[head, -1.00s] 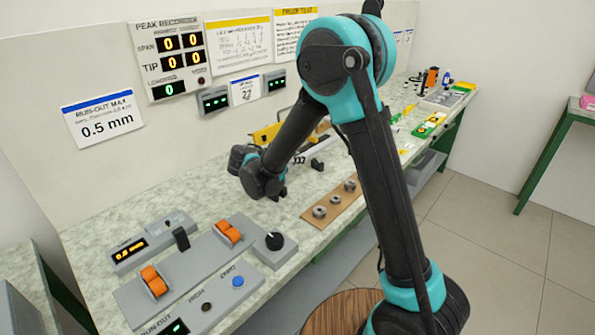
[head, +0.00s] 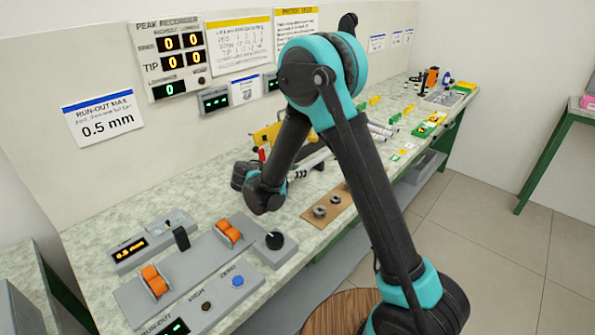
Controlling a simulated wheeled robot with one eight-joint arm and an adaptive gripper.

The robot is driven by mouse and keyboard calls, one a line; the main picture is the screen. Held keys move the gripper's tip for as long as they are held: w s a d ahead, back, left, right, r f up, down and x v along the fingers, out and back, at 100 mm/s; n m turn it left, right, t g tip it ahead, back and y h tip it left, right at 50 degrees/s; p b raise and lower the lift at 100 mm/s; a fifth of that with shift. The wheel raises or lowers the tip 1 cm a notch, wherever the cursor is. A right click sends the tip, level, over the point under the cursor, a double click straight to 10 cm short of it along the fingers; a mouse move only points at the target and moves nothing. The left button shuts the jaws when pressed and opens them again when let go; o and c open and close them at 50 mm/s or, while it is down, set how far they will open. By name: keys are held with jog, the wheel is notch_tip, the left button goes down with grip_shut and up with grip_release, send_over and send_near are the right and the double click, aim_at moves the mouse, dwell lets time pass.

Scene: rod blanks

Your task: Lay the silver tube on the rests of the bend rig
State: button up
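My gripper (head: 246,178) is low over the bench behind the run-out fixture, at the end of my dark wrist. Its fingers are hidden or too small to make out. Pale silver tubes (head: 316,159) show just right of my wrist, slanting up to the right behind my forearm. More pale tube ends (head: 380,130) show on the forearm's far side. I cannot tell which is the task's silver tube, or whether any is held. A yellow frame (head: 268,134), possibly part of the bend rig, stands behind my wrist. My arm hides much of that area, and no rests are clear.
The grey run-out fixture (head: 205,262) with orange rollers and a black knob fills the near bench. A wooden board (head: 338,203) with metal rings lies at the front edge. Yellow and green items (head: 430,124) lie farther right. The wall panel stands close behind.

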jog(key=shift+o, duration=0.3)
jog(key=v, duration=1.2)
jog(key=d+g, duration=0.1)
jog(key=d, duration=0.3)
jog(key=d+n+g, duration=0.1)
jog(key=d, duration=0.3)
jog(key=d+n+g+y, duration=0.1)
jog(key=d, duration=0.4)
jog(key=shift+w+f, duration=0.2)
jog(key=shift+w, duration=0.2)
jog(key=s+d, duration=0.1)
jog(key=d, duration=0.1)
jog(key=d+f+n+g, duration=0.1)
jog(key=d, duration=0.2)
jog(key=s+d+g+y, duration=0.1)
jog(key=d, duration=0.2)
jog(key=shift+s+d+f+n, duration=0.1)
jog(key=shift+s+f+n, duration=0.05)
jog(key=shift+s+n, duration=0.15)
jog(key=s+d+f+n+y, duration=0.2)
jog(key=s+d, duration=0.3)
jog(key=s, duration=0.3)
jog(key=s+d+f+n+g+y, duration=0.1)
jog(key=s+d+f+n+y, duration=0.1)
jog(key=s+d, duration=0.4)
jog(key=s+f+y, duration=0.1)
jog(key=s+y, duration=0.1)
jog(key=shift+s+d+g, duration=0.3)
jog(key=shift+s, duration=0.05)
jog(key=shift+c, duration=0.2)
